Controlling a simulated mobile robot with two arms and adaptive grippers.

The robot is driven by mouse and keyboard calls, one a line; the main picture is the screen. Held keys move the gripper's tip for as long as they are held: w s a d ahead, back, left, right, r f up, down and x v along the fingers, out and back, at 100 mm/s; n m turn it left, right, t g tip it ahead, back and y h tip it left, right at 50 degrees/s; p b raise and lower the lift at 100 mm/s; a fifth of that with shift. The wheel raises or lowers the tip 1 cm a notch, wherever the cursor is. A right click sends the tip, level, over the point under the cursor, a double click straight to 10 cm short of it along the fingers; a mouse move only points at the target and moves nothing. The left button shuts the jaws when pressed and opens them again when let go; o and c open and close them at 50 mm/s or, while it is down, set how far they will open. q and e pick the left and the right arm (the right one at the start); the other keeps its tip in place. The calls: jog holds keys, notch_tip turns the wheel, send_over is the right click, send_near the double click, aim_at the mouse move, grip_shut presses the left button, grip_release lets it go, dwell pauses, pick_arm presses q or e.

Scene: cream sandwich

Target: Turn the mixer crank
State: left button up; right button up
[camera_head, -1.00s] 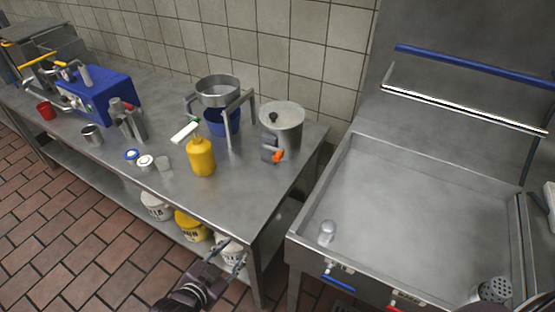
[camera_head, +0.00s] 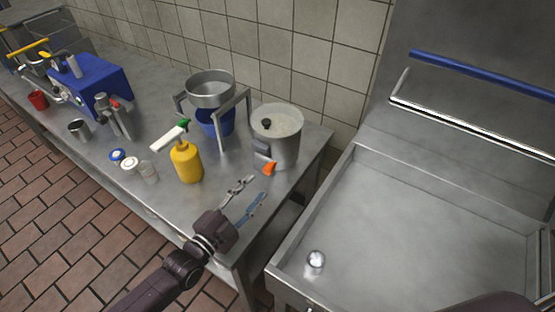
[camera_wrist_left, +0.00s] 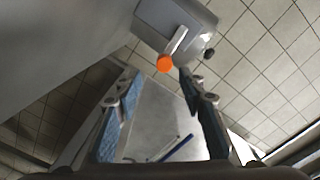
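The mixer (camera_head: 278,145) is a round metal pot with a black knob on top, at the right end of the steel table. Its crank (camera_head: 269,168) has an orange knob low on the pot's front side. My left gripper (camera_head: 253,188) is open and empty, in front of and slightly below the crank, apart from it. In the left wrist view the crank's orange knob (camera_wrist_left: 165,64) is just beyond the fingertips (camera_wrist_left: 158,85), nearer the right finger, beside the mixer body (camera_wrist_left: 190,20). My right gripper is not in view.
A yellow bottle (camera_head: 186,163) stands left of the gripper. A metal stand with a bowl (camera_head: 210,90) is over a blue container (camera_head: 214,123) left of the mixer. A sink (camera_head: 400,220) lies to the right. The table's front edge is below my left gripper.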

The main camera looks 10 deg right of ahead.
aim_at(267, 173)
pick_arm(q)
jog(key=shift+w+d, duration=0.2)
jog(key=shift+w, duration=0.35)
jog(key=shift+w+d+r, duration=0.1)
jog(key=shift+w+d, duration=0.15)
jog(key=shift+w, duration=0.05)
jog(key=x, duration=0.3)
jog(key=shift+d+r, duration=0.15)
jog(key=shift+r, duration=0.05)
jog(key=shift+x, duration=1.1)
jog(key=shift+w+d+f, duration=0.1)
jog(key=shift+w+d, duration=0.05)
grip_shut()
pick_arm(e)
jog(key=shift+a+r, duration=0.1)
jog(key=shift+a, duration=0.1)
